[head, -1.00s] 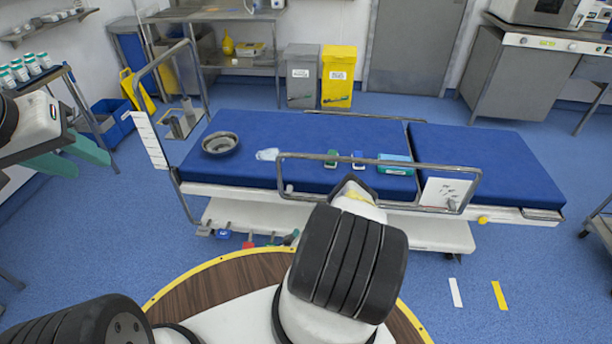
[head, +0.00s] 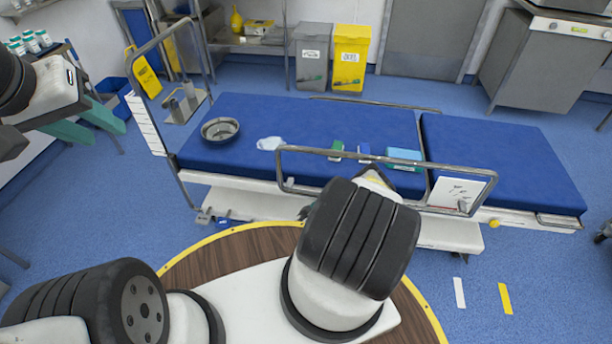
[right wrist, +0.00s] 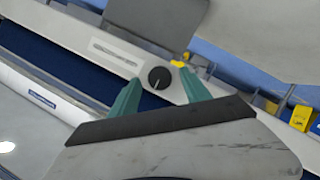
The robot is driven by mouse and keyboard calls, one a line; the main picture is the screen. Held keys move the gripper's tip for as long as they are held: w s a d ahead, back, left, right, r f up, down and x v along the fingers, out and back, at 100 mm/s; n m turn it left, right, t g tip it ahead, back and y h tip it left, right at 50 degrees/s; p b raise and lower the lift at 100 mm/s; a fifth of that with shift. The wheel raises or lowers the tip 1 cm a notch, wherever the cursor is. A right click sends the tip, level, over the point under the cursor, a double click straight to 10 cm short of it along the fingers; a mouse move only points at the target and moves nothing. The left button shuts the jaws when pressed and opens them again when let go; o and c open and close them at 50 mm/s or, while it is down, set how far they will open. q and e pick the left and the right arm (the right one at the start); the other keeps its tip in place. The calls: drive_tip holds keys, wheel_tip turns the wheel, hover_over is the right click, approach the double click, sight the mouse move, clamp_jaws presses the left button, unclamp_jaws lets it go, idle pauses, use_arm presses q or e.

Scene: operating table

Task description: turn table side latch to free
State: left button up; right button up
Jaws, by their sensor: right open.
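The operating table (head: 300,110) has a blue mattress and a white side rail. In the right wrist view, a round black knob (right wrist: 160,77) with a pale pointer mark sits on a white side strip, beside a small yellow part (right wrist: 180,62); I cannot tell which is the latch. A yellow knob (head: 493,222) shows at the table's near right side in the head view. My right gripper (right wrist: 160,97) is open, its teal fingers on either side of the black knob's line, seemingly short of it. My left gripper (head: 88,124) is open and empty, left of the table.
A metal guard rail (head: 380,158) runs along the table's near side, with a white sign (head: 460,190). A steel bowl (head: 220,130) and a teal box (head: 404,158) lie on the mattress. Grey and yellow bins (head: 350,55) stand behind.

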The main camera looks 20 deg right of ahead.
drive_tip(key=shift+w+d+f, duration=0.1)
drive_tip(key=shift+w+d, duration=0.15)
clamp_jaws()
drive_tip(key=shift+a+f+n+h, duration=0.1)
drive_tip(key=shift+n+h, duration=0.45)
drive_tip(key=shift+n, duration=0.5)
drive_tip(key=shift+a+f+n+h, duration=0.1)
drive_tip(key=shift+n+h, duration=0.45)
drive_tip(key=shift+n, duration=0.5)
unclamp_jaws()
drive_tip(key=shift+d, duration=0.1)
